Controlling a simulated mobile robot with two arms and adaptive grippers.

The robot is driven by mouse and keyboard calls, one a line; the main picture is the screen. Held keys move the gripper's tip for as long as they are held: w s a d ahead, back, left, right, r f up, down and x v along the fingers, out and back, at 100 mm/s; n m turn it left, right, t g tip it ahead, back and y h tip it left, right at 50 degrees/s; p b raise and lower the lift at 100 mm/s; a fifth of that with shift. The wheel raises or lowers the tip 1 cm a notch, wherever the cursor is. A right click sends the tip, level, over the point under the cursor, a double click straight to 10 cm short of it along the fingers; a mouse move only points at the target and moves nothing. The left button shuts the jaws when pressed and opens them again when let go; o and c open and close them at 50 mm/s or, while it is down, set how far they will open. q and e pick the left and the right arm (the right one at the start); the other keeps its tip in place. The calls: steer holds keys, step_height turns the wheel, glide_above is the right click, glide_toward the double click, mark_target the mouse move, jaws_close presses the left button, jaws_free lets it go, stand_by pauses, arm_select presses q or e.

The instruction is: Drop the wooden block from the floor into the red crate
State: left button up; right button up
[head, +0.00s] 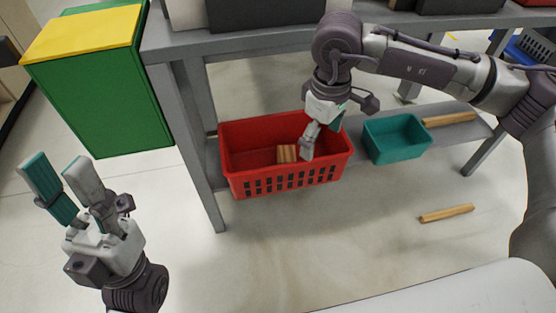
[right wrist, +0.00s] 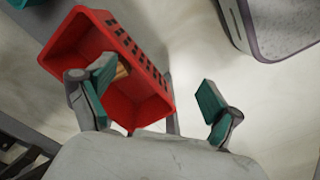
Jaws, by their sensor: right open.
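A short wooden block (head: 287,153) lies inside the red crate (head: 262,182), near its middle. The crate stands on the low shelf of the grey table. In the right wrist view the block (right wrist: 122,73) shows partly behind a finger, inside the crate (right wrist: 150,108). My right gripper (head: 322,138) is open over the crate's right part, its fingers empty and apart; they also show in the right wrist view (right wrist: 155,85). A longer wooden bar (head: 447,213) lies on the floor at the right. My left gripper (head: 58,173) is open and empty at the left.
A green cabinet with a yellow top (head: 105,95) stands at the left. The grey table leg (head: 203,160) is close to the crate.

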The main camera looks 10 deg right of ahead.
steer(key=shift+s+d+r+n+b, duration=0.15)
steer(key=shift+s+d+r+n, duration=0.15)
steer(key=shift+s, duration=0.3)
steer(key=shift+s+d+r+n+b, duration=0.1)
steer(key=shift+s+d+r+n, duration=0.15)
steer(key=shift+s+n, duration=0.25)
steer(key=shift+s+d+r+n+b, duration=0.2)
steer(key=shift+s+r+n, duration=0.1)
steer(key=shift+s, duration=0.35)
steer(key=shift+f, duration=0.1)
